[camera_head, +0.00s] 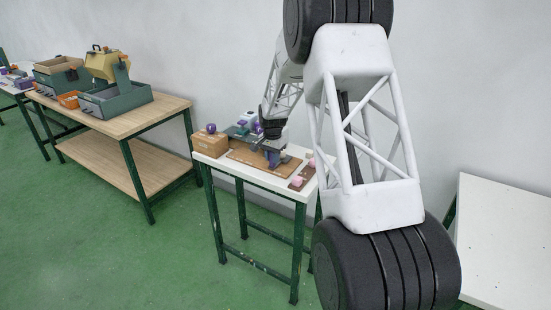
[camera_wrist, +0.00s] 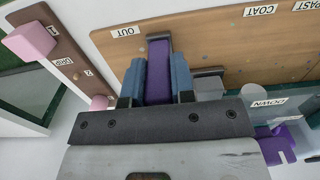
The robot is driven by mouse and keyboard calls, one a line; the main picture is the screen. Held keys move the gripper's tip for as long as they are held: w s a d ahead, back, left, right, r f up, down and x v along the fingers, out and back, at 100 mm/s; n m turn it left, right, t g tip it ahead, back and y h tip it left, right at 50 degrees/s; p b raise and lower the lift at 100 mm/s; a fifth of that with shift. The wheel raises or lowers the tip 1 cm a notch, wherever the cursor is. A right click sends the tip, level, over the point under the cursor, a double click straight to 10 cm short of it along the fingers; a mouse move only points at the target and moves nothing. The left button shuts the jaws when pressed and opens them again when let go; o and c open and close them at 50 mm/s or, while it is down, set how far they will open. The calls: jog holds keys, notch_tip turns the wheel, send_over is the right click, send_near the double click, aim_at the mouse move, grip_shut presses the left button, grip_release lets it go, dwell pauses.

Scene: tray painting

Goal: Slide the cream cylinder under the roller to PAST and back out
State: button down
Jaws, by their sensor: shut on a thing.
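My gripper (camera_wrist: 159,80) points down over the wooden board and is shut on an upright purple block (camera_wrist: 159,68), with a blue-grey finger on each side. The block stands by the OUT label (camera_wrist: 126,31) on the board (camera_wrist: 220,38). The COAT label (camera_wrist: 260,11) and PAST label (camera_wrist: 306,5) lie farther right. A grey piece (camera_wrist: 208,88) sits just right of the right finger; I cannot tell what it is. I cannot make out a cream cylinder in either view. In the head view my gripper (camera_head: 272,157) is low over the small white table.
A brown strip (camera_wrist: 72,65) with a pink block (camera_wrist: 32,42) and another pink piece (camera_wrist: 99,103) lies at left. A DOWN label (camera_wrist: 269,103) and a purple part (camera_wrist: 276,143) are at right. A wooden box (camera_head: 209,145) stands on the table's left end.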

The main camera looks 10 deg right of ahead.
jog(key=w+a, duration=1.1)
jog(key=c, duration=1)
grip_release()
jog(key=shift+o, duration=0.2)
notch_tip(320, 180, up, 8)
jog(key=shift+f, duration=0.1)
